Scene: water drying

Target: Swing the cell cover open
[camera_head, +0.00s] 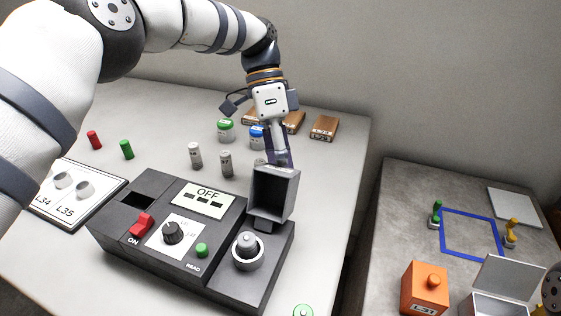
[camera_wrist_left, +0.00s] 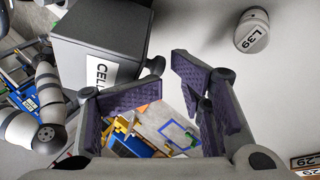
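The cell cover (camera_head: 274,192) is a dark grey hollow box. It stands raised at the back of the cell well, its open side facing the front. A grey-capped vial (camera_head: 247,246) shows uncovered in the round well of the dark meter (camera_head: 165,262). My left gripper (camera_head: 278,160) is just behind the cover, partly hidden by it. In the left wrist view the cover's CELL-labelled face (camera_wrist_left: 100,72) is beside the purple-padded fingers. The fingers are apart with nothing between them; whether one touches the cover I cannot tell.
The meter's display (camera_head: 204,197) reads OFF. Grey vials (camera_head: 195,155), white jars with green and blue lids (camera_head: 226,130) and wooden blocks (camera_head: 323,128) stand behind it. A second table at right holds an orange block (camera_head: 425,287) and an open grey box (camera_head: 505,285).

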